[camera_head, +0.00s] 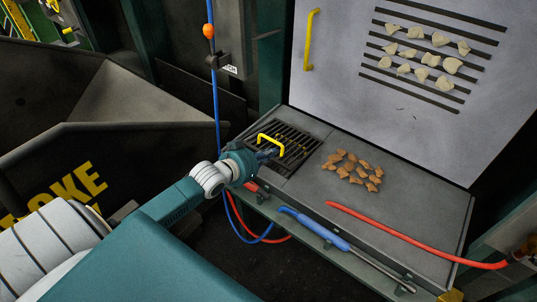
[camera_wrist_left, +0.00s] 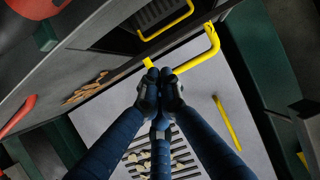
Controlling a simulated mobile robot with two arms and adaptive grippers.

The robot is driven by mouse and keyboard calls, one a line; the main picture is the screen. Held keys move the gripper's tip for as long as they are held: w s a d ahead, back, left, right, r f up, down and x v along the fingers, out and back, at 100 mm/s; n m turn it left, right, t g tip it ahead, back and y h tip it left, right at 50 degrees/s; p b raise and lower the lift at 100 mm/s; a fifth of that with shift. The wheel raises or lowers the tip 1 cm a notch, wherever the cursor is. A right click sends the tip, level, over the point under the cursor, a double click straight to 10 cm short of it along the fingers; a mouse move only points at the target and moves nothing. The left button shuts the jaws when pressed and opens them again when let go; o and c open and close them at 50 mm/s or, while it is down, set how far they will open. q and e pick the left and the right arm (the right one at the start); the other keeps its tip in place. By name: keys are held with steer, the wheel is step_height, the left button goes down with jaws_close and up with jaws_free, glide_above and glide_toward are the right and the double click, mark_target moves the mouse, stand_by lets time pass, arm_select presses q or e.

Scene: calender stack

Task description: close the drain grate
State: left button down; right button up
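A dark slatted drain grate (camera_head: 295,140) lies at the left of the grey metal bench in the head view. A yellow U-shaped handle (camera_head: 272,138) stands over its near part. My left gripper (camera_head: 268,153) is at this handle, and its fingers are small and dark there. In the left wrist view the fingertips (camera_wrist_left: 160,76) are close together, right at a yellow bar (camera_wrist_left: 198,59). The fingers look shut, with nothing clearly between them. Whether they touch the bar is unclear. A dark slatted area (camera_wrist_left: 160,12) with yellow tubing shows above. My right gripper is not in view.
Brown chunks (camera_head: 352,168) lie on the bench. An upright pale panel (camera_head: 340,75) behind has slots, whitish chunks (camera_head: 411,54) and a yellow handle (camera_head: 311,40). A red bar (camera_head: 410,235) and a blue-handled tool (camera_head: 315,228) lie along the front. Dark bins stand left.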

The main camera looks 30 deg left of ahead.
mark_target(266, 174)
arm_select(q)
steer(key=shift+f, duration=0.35)
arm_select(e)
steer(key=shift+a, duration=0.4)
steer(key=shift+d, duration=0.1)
arm_select(q)
steer(key=f, duration=0.2)
steer(key=s+f+b, duration=0.1)
steer(key=f, duration=0.2)
steer(key=shift+s+f, duration=0.15)
steer(key=shift+f, duration=0.05)
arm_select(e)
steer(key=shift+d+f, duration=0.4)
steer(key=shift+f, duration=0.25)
